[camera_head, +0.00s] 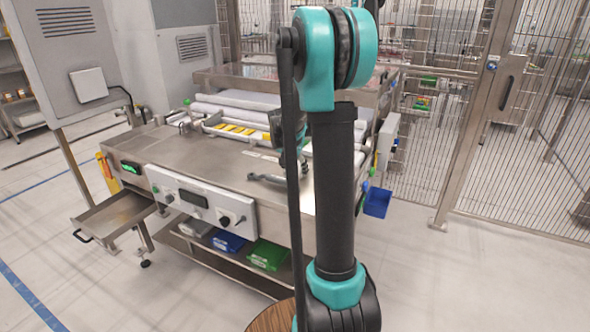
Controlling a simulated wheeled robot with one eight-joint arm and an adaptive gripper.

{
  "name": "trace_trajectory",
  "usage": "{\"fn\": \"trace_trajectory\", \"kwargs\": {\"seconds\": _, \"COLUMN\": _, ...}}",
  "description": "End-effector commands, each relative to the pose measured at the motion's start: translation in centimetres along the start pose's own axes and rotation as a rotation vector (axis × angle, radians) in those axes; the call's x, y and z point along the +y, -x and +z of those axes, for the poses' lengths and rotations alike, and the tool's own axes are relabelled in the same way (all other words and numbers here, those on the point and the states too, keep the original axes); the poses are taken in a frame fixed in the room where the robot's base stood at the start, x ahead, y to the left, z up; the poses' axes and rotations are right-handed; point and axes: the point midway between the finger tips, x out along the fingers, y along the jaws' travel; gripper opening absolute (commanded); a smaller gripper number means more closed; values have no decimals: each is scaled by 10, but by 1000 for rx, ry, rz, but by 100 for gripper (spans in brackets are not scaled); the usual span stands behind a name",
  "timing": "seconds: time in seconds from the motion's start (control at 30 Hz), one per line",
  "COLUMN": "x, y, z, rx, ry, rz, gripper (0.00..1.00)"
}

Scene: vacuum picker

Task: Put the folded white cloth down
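I cannot make out a folded white cloth for certain. A pale flat item (196,228) lies on the lower shelf of the steel machine, at its left end; it is too small to tell whether it is cloth. My own arm stands upright across the middle of the picture and covers part of the machine. A little of my arm's far part shows behind it, above the steel top.
The machine's steel top (200,157) has a bare stretch at the front left. White rollers (245,99) lie at its back. A blue item (228,241) and a green item (267,254) sit on the lower shelf. A mesh fence (545,110) stands right; floor is open in front.

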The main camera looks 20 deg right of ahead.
Motion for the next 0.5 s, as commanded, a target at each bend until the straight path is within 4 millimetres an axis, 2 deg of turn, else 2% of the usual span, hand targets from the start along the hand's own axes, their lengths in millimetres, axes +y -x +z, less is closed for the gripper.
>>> {"fn": "trace_trajectory", "kwargs": {"seconds": 0.07, "x": 0, "y": -2, "z": 1, "rx": 0, "ry": 0, "rz": 0, "gripper": 26}}
{"fn": "trace_trajectory", "kwargs": {"seconds": 0.1, "x": 0, "y": -2, "z": 1, "rx": 0, "ry": 0, "rz": 0, "gripper": 59}}
{"fn": "trace_trajectory", "kwargs": {"seconds": 0.23, "x": 0, "y": -2, "z": 1, "rx": 0, "ry": 0, "rz": 0, "gripper": 75}}
{"fn": "trace_trajectory", "kwargs": {"seconds": 0.27, "x": 0, "y": -2, "z": 1, "rx": 0, "ry": 0, "rz": 0, "gripper": 78}}
{"fn": "trace_trajectory", "kwargs": {"seconds": 0.5, "x": 0, "y": -2, "z": 1, "rx": 0, "ry": 0, "rz": 0, "gripper": 78}}
